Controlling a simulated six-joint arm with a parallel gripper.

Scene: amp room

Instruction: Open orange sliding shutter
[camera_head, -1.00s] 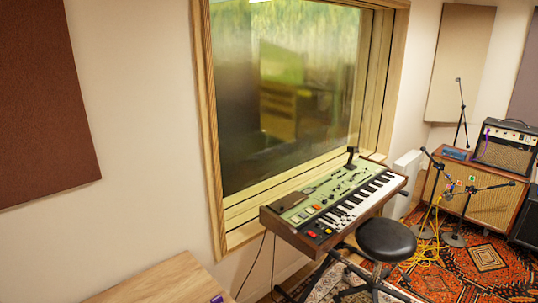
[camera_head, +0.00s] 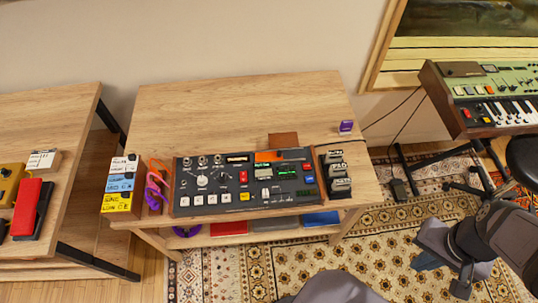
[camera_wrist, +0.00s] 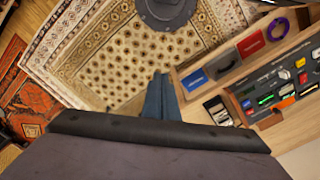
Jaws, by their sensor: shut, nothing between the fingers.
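The orange sliding shutter (camera_head: 268,156) is a small orange piece on the top edge of the dark control panel (camera_head: 240,193), which stands on the wooden table. A brown block (camera_head: 283,140) sits just behind it. In the wrist view the panel (camera_wrist: 273,92) is at the right, with a small orange patch (camera_wrist: 287,90) on it. My gripper (camera_head: 424,263) is at the lower right, over the rug and off the table, well apart from the panel. Its blue-grey fingers also show in the wrist view (camera_wrist: 162,98), shut and empty.
A purple item (camera_head: 346,126) lies further right. A keyboard (camera_head: 490,95) and black stool (camera_head: 522,155) are at the right. The table's back is clear.

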